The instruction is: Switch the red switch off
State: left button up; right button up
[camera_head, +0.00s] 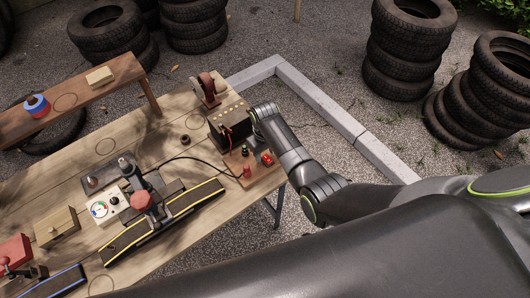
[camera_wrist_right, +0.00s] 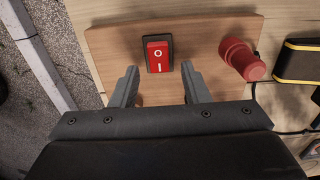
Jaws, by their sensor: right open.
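The red switch (camera_wrist_right: 158,55) is a rocker in a black frame, marked O and I, set in a wooden board (camera_wrist_right: 215,30). It also shows as a small red patch in the head view (camera_head: 267,159). Which side of the rocker is pressed in, I cannot tell. My right gripper (camera_wrist_right: 159,75) is open and empty. Its two fingers stand apart on either side of the switch's lower end in the wrist view. Contact with the switch or board cannot be told. In the head view my right arm reaches in from the right, and its fingers are not clear. My left gripper is not in view.
A red knob (camera_wrist_right: 241,59) stands close beside the switch. A dark box (camera_head: 232,124) stands behind it on the wooden table (camera_head: 70,195). A black and yellow track (camera_head: 195,200) and a gauge box (camera_head: 104,208) are to the left. Tyre stacks (camera_head: 405,50) stand on the ground behind.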

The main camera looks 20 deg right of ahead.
jog(key=shift+f, duration=0.45)
grip_shut()
jog(key=p, duration=0.1)
jog(key=t+p, duration=0.1)
jog(key=shift+s+d+r+t+y+p, duration=0.1)
jog(key=shift+s+r+t+y+p, duration=0.2)
jog(key=shift+s+p, duration=0.1)
jog(key=shift+s+d+f+t+p, duration=0.1)
jog(key=shift+t+p, duration=0.35)
jog(key=shift+t, duration=0.25)
jog(key=shift+t+y, duration=0.5)
jog(key=shift+t, duration=0.2)
grip_release()
